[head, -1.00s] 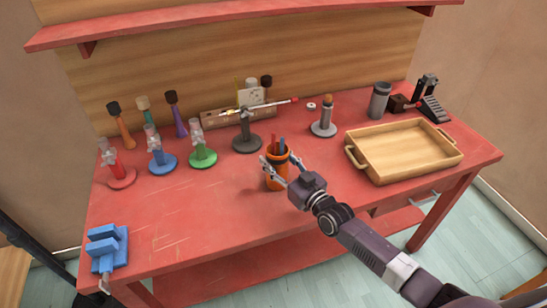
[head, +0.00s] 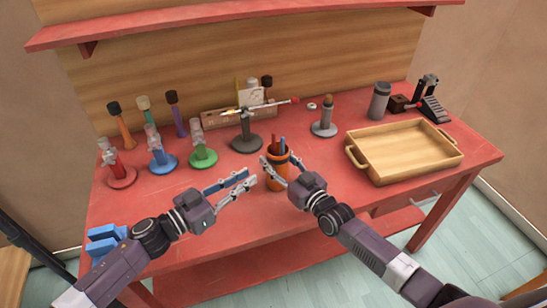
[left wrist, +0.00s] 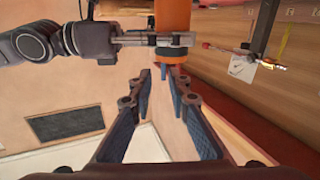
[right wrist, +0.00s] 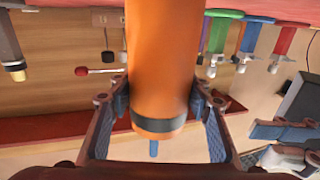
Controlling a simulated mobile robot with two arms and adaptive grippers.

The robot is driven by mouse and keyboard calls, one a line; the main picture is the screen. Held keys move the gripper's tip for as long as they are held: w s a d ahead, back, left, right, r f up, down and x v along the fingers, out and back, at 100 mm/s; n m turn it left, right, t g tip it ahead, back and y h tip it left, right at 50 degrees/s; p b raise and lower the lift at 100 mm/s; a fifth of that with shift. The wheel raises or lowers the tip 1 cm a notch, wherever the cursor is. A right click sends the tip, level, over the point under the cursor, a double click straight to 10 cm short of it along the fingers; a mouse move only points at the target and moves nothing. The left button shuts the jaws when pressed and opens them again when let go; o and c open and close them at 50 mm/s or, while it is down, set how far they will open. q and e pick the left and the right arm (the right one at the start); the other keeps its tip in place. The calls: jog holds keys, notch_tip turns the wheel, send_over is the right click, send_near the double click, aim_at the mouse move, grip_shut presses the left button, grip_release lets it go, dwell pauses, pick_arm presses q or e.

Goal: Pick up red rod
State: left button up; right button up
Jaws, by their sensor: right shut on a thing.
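The red rod (head: 273,143) stands in an orange cup (head: 278,182) beside a blue rod (head: 283,143). My right gripper (head: 277,167) is shut on the cup's upper part, one finger on each side, as the right wrist view also shows. The cup (right wrist: 160,60) looks inverted there, with a dark band and the blue rod (right wrist: 153,148) showing beyond its rim. The red rod is hidden in both wrist views. My left gripper (head: 249,180) is open and empty, just left of the cup. In the left wrist view the cup (left wrist: 172,22) lies just beyond its fingertips.
A dark stand (head: 247,142) behind the cup carries a crosswise red-tipped stick. A wooden tray (head: 405,153) sits right. A blue block (head: 104,238) is at the front left, partly behind my left arm.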

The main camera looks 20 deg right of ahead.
pick_arm(q)
jog(key=w+d+r, duration=0.3)
jog(key=w+d, duration=0.5)
jog(key=d, duration=0.1)
jog(key=shift+w+r, duration=0.15)
jog(key=shift+r, duration=0.05)
dwell(0.3)
grip_shut()
